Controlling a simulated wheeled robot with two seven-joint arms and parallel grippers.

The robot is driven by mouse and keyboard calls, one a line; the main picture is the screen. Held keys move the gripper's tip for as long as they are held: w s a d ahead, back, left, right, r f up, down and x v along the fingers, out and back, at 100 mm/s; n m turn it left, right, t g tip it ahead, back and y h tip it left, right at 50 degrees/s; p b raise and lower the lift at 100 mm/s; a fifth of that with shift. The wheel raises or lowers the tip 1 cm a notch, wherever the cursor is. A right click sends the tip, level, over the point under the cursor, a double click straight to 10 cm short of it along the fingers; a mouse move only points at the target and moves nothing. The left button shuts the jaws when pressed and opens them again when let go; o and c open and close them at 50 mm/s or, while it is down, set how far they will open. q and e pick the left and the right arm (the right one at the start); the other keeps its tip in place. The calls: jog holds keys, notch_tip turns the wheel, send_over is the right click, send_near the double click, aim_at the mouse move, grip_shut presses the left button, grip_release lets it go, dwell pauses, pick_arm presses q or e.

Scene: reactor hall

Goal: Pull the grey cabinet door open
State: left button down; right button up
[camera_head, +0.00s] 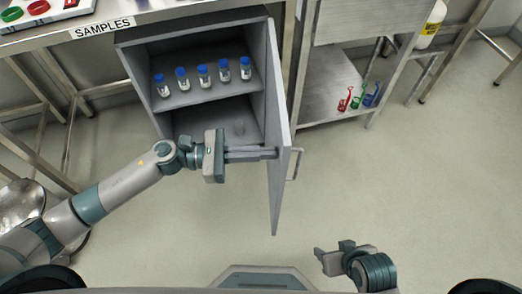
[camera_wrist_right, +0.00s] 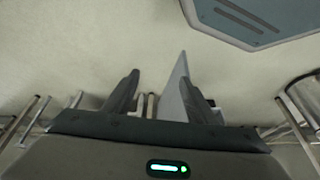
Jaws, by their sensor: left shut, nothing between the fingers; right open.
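The grey cabinet (camera_head: 190,52) stands under the table with its interior exposed. Its grey door (camera_head: 281,195) is hinged on the right and swung wide open, pointing toward me. The bar handle (camera_head: 296,164) is on the door's outer, right side. My left gripper (camera_head: 275,154) is shut and empty, in front of the cabinet opening. Its fingertips are at the door's inner face; I cannot tell whether they touch it. My right gripper (camera_head: 318,259) is open and empty, low and to the right of the door. Its fingers also show in the right wrist view (camera_wrist_right: 159,76).
Several blue-capped vials (camera_head: 203,77) stand on the cabinet's upper shelf. A "SAMPLES" label (camera_head: 102,27) is on the table edge above. A metal cart (camera_head: 330,90) with small coloured items (camera_head: 358,96) stands right of the cabinet. The floor (camera_head: 420,180) at right is clear.

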pick_arm(q)
jog(key=shift+d, duration=0.1)
pick_arm(e)
jog(key=shift+s+r, duration=0.1)
pick_arm(q)
jog(key=d+p, duration=0.1)
jog(key=d, duration=0.1)
jog(key=d+n+t+p, duration=0.1)
jog(key=d+t+p, duration=0.1)
jog(key=d, duration=0.1)
jog(key=shift+w+d+r+n, duration=0.2)
jog(key=shift+d+r+n, duration=0.05)
jog(key=shift+d+n, duration=0.05)
jog(key=w+d+n+t+y+p, duration=0.1)
jog(key=w+d+t+p, duration=0.1)
jog(key=d, duration=0.9)
jog(key=shift+w+d+f+n+t+p, duration=0.3)
jog(key=shift+w+d+t+p, duration=0.15)
jog(key=shift+p, duration=0.25)
pick_arm(e)
notch_tip(320, 180, down, 12)
jog(key=s+d+g, duration=0.1)
jog(key=d, duration=0.1)
jog(key=shift+d+f+g+h, duration=0.2)
jog(key=shift+d+g+h, duration=0.1)
jog(key=shift+h, duration=0.1)
pick_arm(q)
jog(key=shift+a, duration=0.3)
pick_arm(e)
jog(key=shift+s, duration=0.25)
